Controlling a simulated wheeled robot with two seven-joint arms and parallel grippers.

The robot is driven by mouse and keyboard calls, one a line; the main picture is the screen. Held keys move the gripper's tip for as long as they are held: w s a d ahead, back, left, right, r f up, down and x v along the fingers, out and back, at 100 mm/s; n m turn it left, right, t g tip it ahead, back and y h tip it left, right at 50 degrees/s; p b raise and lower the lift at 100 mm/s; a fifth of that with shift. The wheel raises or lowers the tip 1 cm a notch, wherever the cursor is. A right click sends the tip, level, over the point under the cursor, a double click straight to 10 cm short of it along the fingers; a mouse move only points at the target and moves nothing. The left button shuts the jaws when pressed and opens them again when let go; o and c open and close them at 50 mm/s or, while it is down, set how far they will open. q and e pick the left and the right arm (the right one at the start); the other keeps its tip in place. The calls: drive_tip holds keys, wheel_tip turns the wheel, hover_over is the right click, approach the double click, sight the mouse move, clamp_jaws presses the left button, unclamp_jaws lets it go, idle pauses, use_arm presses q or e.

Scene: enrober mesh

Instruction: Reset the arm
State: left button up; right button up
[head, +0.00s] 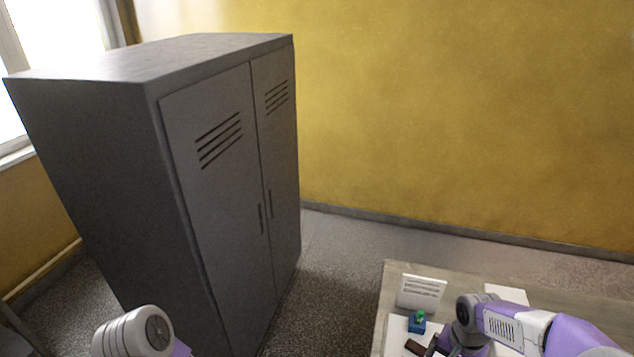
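My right arm (540,330) comes in from the right over the table (450,275), white and purple with a dark grey wrist. Its wrist (466,330) is low, near the bottom edge of the head view. The fingertips are cut off or hidden there, so I cannot tell whether that gripper is open or shut. Part of my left arm (133,335), a rounded grey joint with a bit of purple, shows at the bottom left. My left gripper is out of view.
On the table stand a white card with print (421,292) and a small blue item with a green top (417,321), left of my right wrist. A dark brown piece (415,347) lies in front. A grey two-door locker (215,180), shut, stands left of the table, with floor between.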

drive_tip(key=a+f+n+y, duration=0.2)
drive_tip(key=a+f+n, duration=0.1)
drive_tip(key=a+f, duration=0.75)
drive_tip(key=s+a+f+n+y, duration=0.2)
drive_tip(key=s+a+f, duration=0.9)
drive_tip(key=f, duration=0.1)
use_arm(q)
wheel_tip(320, 180, down, 14)
drive_tip(key=b, duration=1.4)
use_arm(e)
wheel_tip(320, 180, down, 14)
drive_tip(key=shift+f+t, duration=0.25)
drive_tip(key=shift+t, duration=0.05)
